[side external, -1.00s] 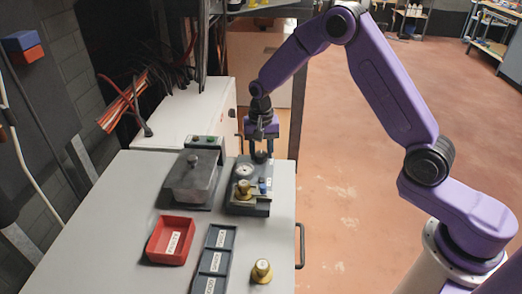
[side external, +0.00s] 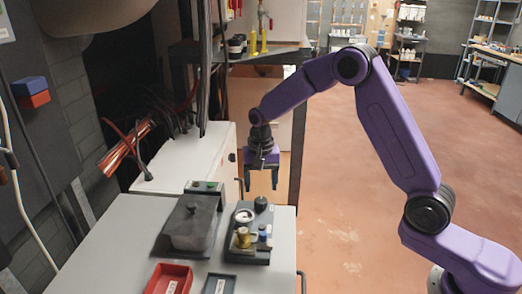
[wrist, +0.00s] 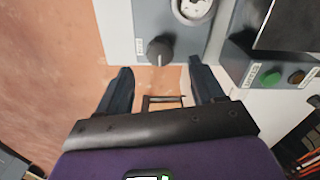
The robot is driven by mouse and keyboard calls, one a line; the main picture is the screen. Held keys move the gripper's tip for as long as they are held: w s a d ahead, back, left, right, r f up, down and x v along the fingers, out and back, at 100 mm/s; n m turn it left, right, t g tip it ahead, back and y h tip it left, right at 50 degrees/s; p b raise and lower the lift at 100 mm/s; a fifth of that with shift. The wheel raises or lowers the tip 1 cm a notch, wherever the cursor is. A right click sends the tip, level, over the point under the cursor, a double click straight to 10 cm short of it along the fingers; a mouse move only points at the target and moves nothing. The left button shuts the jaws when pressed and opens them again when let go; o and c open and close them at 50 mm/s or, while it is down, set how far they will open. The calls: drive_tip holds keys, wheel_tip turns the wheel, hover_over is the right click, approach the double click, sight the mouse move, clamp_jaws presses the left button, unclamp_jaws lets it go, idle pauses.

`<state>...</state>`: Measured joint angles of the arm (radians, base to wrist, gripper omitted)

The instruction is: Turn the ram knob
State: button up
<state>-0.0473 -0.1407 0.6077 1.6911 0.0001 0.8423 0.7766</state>
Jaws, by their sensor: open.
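A black knob (side external: 261,203) stands on the far end of a grey panel unit (side external: 262,252). Which knob is the ram knob I cannot read for certain; a small label beside the black one is illegible. In the wrist view the black knob (wrist: 160,50) sits near the panel's edge, ahead of my fingertips and between their lines. My gripper (side external: 261,188) is open and empty, fingers pointing down, above the far edge of the panel and apart from the knob. In the wrist view my gripper (wrist: 160,78) shows both fingers spread with nothing between them.
The panel also carries a round gauge (side external: 244,215), a brass part (side external: 243,239) and a blue-topped part (side external: 263,232). A dark lidded box (side external: 190,228) stands to the left. A red tray (side external: 168,280) lies in front.

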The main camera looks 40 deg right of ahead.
sight(261, 200)
wheel_tip(261, 200, up, 12)
idle(0.4)
drive_tip(key=s+a+n, duration=0.4)
drive_tip(key=s+n, duration=0.1)
drive_tip(key=s, duration=0.3)
drive_tip(key=s+d+f+n, duration=0.1)
drive_tip(key=s+n, duration=0.3)
drive_tip(key=s, duration=0.5)
drive_tip(key=s+d+f+n, duration=0.1)
drive_tip(key=s+d+n, duration=0.2)
drive_tip(key=s, duration=0.7)
drive_tip(key=s+d+f+n, duration=0.1)
drive_tip(key=s+d+n, duration=0.2)
drive_tip(key=s+n, duration=0.4)
drive_tip(key=s, duration=0.3)
drive_tip(key=shift+f, duration=0.3)
drive_tip(key=shift+a, duration=0.1)
